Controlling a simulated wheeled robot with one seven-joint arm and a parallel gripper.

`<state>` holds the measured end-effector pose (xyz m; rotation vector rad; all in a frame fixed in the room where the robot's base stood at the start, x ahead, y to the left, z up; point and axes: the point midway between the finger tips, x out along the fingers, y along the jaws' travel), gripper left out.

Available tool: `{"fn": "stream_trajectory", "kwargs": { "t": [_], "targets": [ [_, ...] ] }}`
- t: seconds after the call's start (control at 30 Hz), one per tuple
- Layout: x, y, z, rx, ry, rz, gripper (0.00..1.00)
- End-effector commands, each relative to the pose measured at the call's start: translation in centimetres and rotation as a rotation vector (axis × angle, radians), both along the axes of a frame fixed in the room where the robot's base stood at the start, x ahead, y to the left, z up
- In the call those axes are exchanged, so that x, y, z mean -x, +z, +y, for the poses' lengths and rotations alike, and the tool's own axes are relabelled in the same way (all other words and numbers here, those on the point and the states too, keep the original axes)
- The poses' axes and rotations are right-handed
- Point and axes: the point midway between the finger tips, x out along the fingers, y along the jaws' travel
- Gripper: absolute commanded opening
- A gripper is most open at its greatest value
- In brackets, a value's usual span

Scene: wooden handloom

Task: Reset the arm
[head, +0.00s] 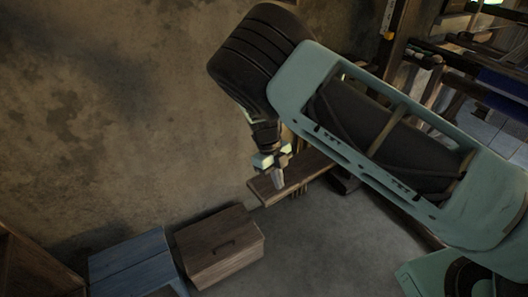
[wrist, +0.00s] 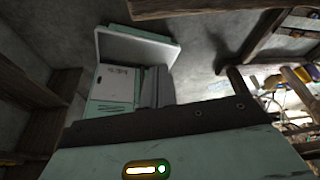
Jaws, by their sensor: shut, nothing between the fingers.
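My arm spans the upper right of the head view, bent down at the wrist. My gripper (head: 279,178) hangs at its end, pointing down, with its fingers together and nothing in them. In the picture its tips overlap the end of a wooden plank (head: 310,172); I cannot tell whether they touch it. In the wrist view the fingertips do not show clearly; pale green parts of my own body fill the bottom and the centre.
A brown wooden box (head: 220,247) and a blue wooden box (head: 137,266) stand on the floor against the wall. The wooden loom frame (head: 395,35) stands at upper right, partly behind my arm. Bare floor (head: 310,250) lies right of the brown box.

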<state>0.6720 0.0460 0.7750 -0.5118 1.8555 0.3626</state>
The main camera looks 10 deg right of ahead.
Motion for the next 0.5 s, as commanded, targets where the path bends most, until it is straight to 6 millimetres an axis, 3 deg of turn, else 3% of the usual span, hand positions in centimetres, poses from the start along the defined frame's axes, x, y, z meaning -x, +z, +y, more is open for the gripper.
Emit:
{"fn": "stream_trajectory", "kwargs": {
  "t": [0.17, 0.27, 0.37, 0.5],
  "targets": [
    [0.0, 0.2, 0.1, -0.004, 0.005, 0.001, 0.00],
    [0.8, 1.4, 0.6, -0.064, 0.084, 0.023, 0.00],
    [2.5, 3.6, 1.5, -0.176, 0.252, 0.058, 0.00],
    [5.9, 7.9, 3.3, -0.375, 0.608, 0.092, 0.00]
  ]
}}
